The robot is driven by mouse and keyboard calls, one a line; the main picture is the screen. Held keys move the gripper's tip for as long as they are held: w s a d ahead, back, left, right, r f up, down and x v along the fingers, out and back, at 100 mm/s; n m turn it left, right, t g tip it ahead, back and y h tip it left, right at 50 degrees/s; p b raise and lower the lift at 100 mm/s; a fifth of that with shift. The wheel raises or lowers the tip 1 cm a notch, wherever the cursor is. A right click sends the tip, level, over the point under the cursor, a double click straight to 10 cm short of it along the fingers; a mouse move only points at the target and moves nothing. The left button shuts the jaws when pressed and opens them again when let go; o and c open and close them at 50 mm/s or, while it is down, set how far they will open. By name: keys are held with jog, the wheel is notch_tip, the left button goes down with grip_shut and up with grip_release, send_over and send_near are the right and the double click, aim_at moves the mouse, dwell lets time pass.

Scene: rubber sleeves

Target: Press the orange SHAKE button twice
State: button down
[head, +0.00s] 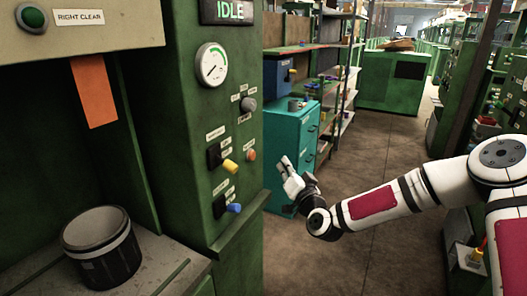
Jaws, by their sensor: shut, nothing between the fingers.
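A small round orange button (252,155) sits on the green machine panel, with a small label just above it that is too small to read. My gripper (284,161) is shut and empty. In the picture its fingertips are a short way to the right of the orange button, with a gap between them. The depth of that gap is hard to judge. Nothing covers the button.
The green panel (205,130) also has a yellow-handled lever (230,166), a blue-handled lever (234,208), a grey knob (248,105), a gauge (211,65) and an IDLE display (230,11). A teal cabinet (287,135) stands behind my gripper. A dark bucket (107,264) is lower left.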

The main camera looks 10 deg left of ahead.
aim_at(252, 156)
jog(key=shift+w+d+r+m+t+h, duration=0.2)
jog(key=shift+w+d+m+t+h, duration=0.2)
jog(key=shift+w+d+m, duration=0.3)
jog(key=shift+s, duration=0.15)
jog(key=w+a+b, duration=0.2)
jog(key=w+a, duration=0.1)
jog(key=a, duration=0.5)
jog(key=shift+b, duration=0.3)
jog(key=shift+a, duration=0.25)
dwell(0.8)
jog(key=shift+w+a, duration=0.15)
jog(key=shift+a, duration=0.15)
jog(key=shift+w+a, duration=0.1)
jog(key=shift+a, duration=0.2)
dwell(0.6)
jog(key=shift+d, duration=0.1)
jog(key=shift+s+d, duration=0.25)
jog(key=shift+d, duration=0.35)
